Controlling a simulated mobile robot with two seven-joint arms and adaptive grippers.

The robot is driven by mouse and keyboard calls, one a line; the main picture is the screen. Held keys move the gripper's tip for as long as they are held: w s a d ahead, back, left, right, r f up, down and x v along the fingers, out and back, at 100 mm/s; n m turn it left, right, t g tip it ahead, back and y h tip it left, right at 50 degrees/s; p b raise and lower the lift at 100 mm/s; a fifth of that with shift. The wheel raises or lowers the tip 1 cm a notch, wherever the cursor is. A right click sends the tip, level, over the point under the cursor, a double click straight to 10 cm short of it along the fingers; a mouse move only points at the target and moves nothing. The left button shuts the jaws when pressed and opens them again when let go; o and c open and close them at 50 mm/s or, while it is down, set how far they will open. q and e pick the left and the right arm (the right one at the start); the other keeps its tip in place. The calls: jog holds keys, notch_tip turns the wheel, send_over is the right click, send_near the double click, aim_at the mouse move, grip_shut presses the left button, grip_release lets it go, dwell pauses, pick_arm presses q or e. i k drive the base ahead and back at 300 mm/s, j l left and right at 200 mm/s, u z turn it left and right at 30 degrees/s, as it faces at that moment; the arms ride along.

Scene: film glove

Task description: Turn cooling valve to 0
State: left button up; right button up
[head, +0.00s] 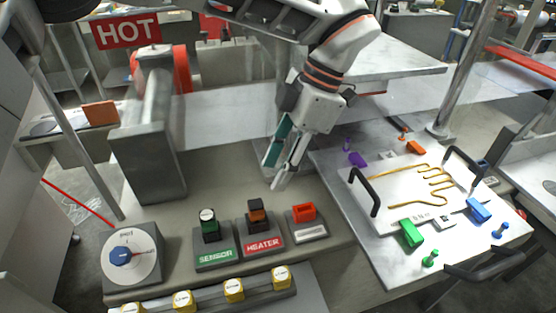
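A square grey dial box (152,279) stands at the lower left of the bench. My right gripper does not show.
Green SENSOR (215,255) and red HEATER (263,243) blocks stand right of the dial, beside a red-topped block (304,213). A rail with yellow cubes (233,290) runs in front. A grey post (150,160) stands behind the dial. A black-handled plate (400,203) lies at right.

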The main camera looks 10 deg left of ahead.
aim_at(119, 256)
jog(key=k+l, duration=0.45)
jog(key=l, duration=0.25)
jog(key=k+l, duration=0.25)
jog(key=l, duration=0.15)
